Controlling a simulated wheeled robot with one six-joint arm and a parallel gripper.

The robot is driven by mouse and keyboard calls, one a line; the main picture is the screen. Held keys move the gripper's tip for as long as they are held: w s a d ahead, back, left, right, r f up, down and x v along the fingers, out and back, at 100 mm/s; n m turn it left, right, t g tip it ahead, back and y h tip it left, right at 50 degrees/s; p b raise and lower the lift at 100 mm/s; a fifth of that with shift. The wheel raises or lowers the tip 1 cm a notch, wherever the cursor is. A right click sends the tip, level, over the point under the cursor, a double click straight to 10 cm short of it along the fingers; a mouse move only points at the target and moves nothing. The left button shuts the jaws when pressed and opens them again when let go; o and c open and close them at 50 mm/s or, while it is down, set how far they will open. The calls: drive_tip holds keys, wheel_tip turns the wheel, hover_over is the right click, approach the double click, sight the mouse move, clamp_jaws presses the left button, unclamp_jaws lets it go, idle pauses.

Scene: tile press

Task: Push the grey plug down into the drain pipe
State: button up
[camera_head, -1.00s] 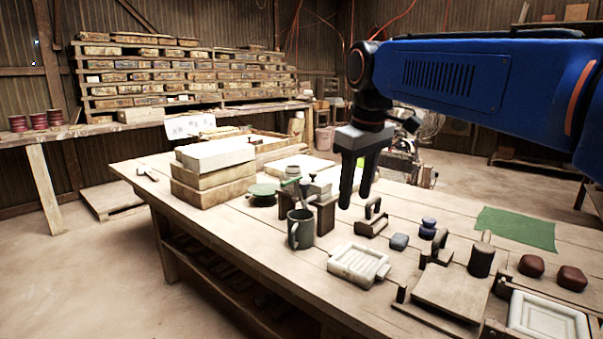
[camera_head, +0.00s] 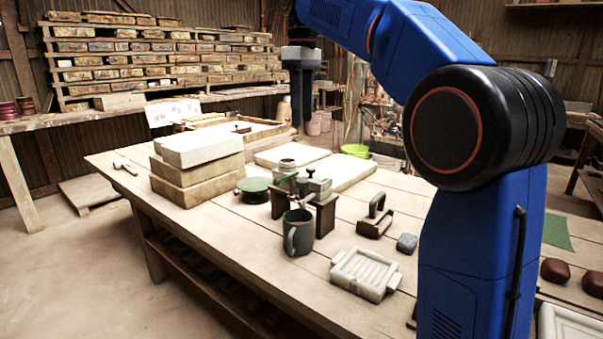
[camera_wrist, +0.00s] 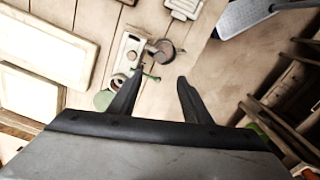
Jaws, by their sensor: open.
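My gripper (camera_head: 301,124) points down, open and empty, high above the far part of the workbench. In the wrist view its two fingers (camera_wrist: 157,80) are spread apart. Below it is a dark-legged stand (camera_head: 325,214) with a pale block and a small knob on it. A short round pale piece with a grey top (camera_head: 287,164) rises just behind the stand; it looks like the pipe with the plug. In the wrist view a pale ring (camera_wrist: 117,81) shows by the left finger. I cannot tell clearly how deep the plug sits.
A dark mug (camera_head: 299,233) stands just in front of the stand, with a green disc (camera_head: 253,185) to its left. Stacked pale blocks (camera_head: 198,165) stand further left. A ribbed pale tray (camera_head: 362,272), a handled block (camera_head: 375,222) and a grey lump (camera_head: 407,243) lie to the right.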

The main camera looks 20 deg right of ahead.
sight(302, 180)
wheel_tip(302, 180, down, 16)
drive_tip(key=shift+f, duration=0.25)
idle(0.3)
